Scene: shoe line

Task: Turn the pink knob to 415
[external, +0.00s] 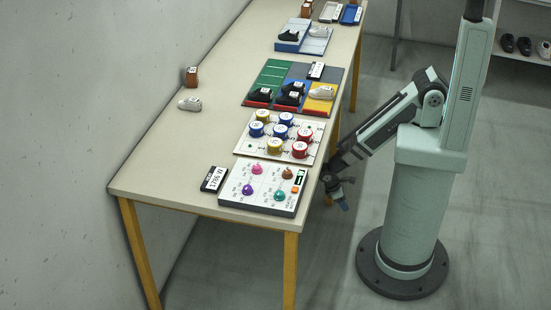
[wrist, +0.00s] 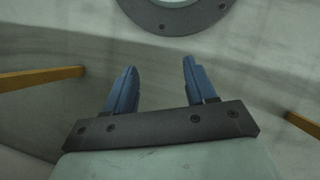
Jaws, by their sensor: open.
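The pink knob (external: 257,169) is at the back left of a white control panel (external: 233,206) near the front end of the table. Three other knobs share the panel: brown (external: 288,173), purple (external: 248,189) and teal (external: 279,195). The numbers around the knobs are too small to read, so I cannot tell the pink knob's setting. My gripper (external: 341,203) hangs off the table's right edge, to the right of the panel and apart from it. In the wrist view my gripper (wrist: 160,85) has two blue fingers spread apart with nothing between them.
A black label block (external: 214,179) lies left of the panel. Behind the panel is a white board (external: 245,147) with several coloured cylinders, then coloured trays (external: 270,76) with shoes. The table's right edge (external: 318,180) lies between my gripper and the panel. The table's left side is mostly clear.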

